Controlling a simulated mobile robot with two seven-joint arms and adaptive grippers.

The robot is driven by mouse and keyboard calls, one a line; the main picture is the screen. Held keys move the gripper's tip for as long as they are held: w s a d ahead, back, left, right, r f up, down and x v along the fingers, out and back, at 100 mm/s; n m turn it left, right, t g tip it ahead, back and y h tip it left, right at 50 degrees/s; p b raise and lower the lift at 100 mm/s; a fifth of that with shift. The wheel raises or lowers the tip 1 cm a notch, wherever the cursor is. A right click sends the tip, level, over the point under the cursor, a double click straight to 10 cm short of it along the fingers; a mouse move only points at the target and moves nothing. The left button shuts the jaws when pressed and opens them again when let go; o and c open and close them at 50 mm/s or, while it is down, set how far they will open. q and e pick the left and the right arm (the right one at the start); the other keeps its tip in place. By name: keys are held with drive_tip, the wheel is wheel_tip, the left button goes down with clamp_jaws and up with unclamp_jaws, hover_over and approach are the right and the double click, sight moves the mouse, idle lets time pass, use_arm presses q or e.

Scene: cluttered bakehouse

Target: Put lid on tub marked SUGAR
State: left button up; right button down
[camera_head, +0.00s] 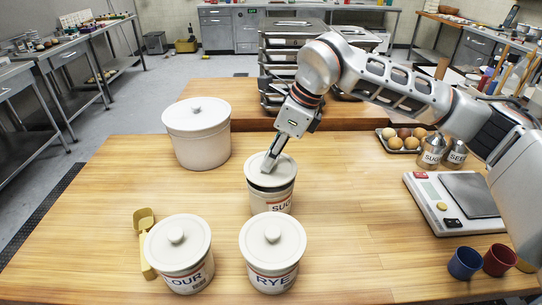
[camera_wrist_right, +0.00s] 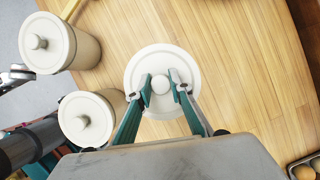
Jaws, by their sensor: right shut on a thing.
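The tub marked SUGAR (camera_head: 271,203) stands upright mid-table, its label partly readable as "SUG". A cream round lid (camera_head: 287,172) with a knob is over its mouth. A dark band shows between the lid's near rim and the tub wall; I cannot tell whether they touch. My right gripper (camera_head: 268,167) points down at the lid. In the right wrist view the fingers are on either side of the knob (camera_wrist_right: 160,85), shut on it, and the lid (camera_wrist_right: 156,58) hides the tub beneath. My left gripper is not in view.
Lidded FLOUR (camera_head: 179,262) and RYE (camera_head: 272,262) tubs stand in front, a larger lidded tub (camera_head: 197,145) behind left. A scoop (camera_head: 144,222) lies left. Scale (camera_head: 433,203), shakers (camera_head: 431,155), egg tray (camera_head: 398,150) and cups (camera_head: 465,263) are right. Table between tub and scale is clear.

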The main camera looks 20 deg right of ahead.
drive_tip(key=shift+f+b, duration=0.65)
drive_tip(key=shift+f, duration=0.4)
idle(0.4)
drive_tip(key=c, duration=1.7)
unclamp_jaws()
drive_tip(key=shift+o, duration=1.4)
drive_tip(key=shift+r, duration=0.1)
drive_tip(key=shift+r+p, duration=1.6)
drive_tip(key=shift+r, duration=0.65)
drive_tip(key=shift+r+p, duration=1.05)
drive_tip(key=shift+r, duration=0.6)
